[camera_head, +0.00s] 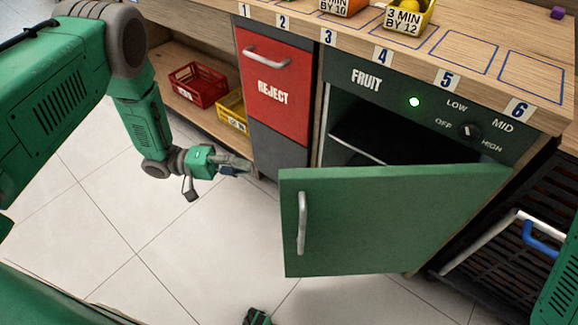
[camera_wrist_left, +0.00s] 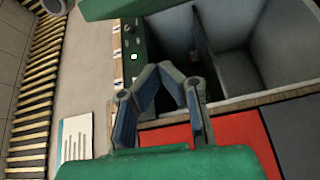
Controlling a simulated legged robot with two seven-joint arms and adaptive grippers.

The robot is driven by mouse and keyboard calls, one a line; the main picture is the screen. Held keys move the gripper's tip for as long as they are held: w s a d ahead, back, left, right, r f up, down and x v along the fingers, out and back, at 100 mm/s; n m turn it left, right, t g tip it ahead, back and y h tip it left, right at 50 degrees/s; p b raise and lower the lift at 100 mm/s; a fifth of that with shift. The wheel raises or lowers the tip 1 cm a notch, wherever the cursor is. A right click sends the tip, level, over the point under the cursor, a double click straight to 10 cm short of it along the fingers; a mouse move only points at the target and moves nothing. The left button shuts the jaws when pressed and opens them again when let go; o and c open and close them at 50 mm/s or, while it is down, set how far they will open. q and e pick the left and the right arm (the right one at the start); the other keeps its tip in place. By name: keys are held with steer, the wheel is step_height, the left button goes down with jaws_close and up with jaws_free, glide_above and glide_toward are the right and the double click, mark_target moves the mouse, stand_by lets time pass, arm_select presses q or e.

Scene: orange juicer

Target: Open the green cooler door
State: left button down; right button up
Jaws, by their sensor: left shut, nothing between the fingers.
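The green cooler door (camera_head: 390,222) stands swung wide open in the head view, hinged at its right side, with a silver vertical handle (camera_head: 302,222) near its free left edge. Behind it is the dark cooler opening (camera_head: 395,140), marked FRUIT. The cooler's grey inside (camera_wrist_left: 237,50) shows in the left wrist view. My left gripper (camera_head: 246,168) is left of the door's free edge, before the red REJECT front, and apart from the handle. Its fingers (camera_wrist_left: 168,72) are shut and empty in the left wrist view.
The red REJECT front (camera_head: 272,88) is left of the cooler. A red crate (camera_head: 198,84) and yellow crate (camera_head: 232,107) sit on the shelf further left. A dark rack with a silver and blue handle (camera_head: 540,237) is at right. Tiled floor (camera_head: 100,215) is clear at left.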

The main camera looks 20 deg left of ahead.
arm_select(q)
steer(key=s+d+g+b, duration=0.1)
steer(key=s+d+b, duration=0.1)
steer(key=d, duration=0.7)
steer(key=shift+s+n+g+b, duration=0.3)
steer(key=shift+s+b, duration=0.05)
arm_select(e)
steer(key=shift+w+a+f, duration=0.2)
steer(key=shift+f, duration=0.4)
steer(key=shift+w+a+f, duration=0.15)
steer(key=shift+a+f, duration=0.05)
steer(key=shift+f, duration=0.4)
arm_select(q)
steer(key=shift+d, duration=0.25)
arm_select(e)
steer(key=shift+d, duration=0.2)
